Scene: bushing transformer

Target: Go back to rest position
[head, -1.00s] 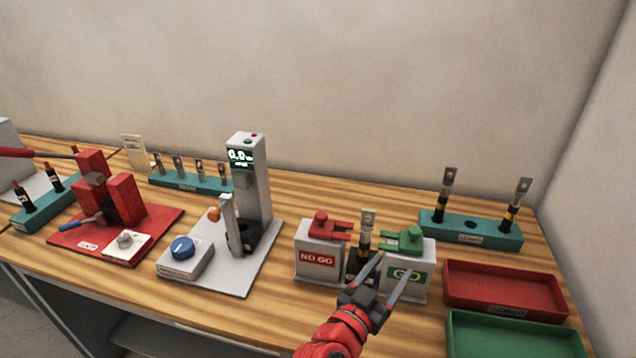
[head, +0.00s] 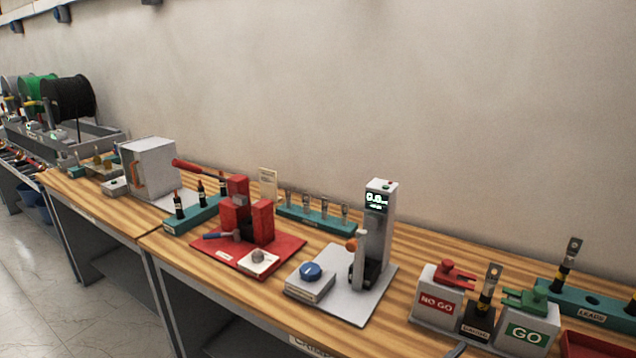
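No whole gripper shows in the head view. My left gripper is out of view. The grey NO GO box (head: 431,307) has a red clamp on top. The GO box (head: 524,339) has a green clamp. Between them a lead (head: 487,288) with a flat metal terminal stands upright in a dark holder (head: 476,324).
A teal leads rack (head: 592,316) and part of a red tray (head: 590,345) are at right. The grey display post (head: 379,220), red press fixture (head: 248,243) and white box (head: 152,168) stand along the wooden bench. Cable spools (head: 70,97) are far left. Open floor (head: 60,270) lies at lower left.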

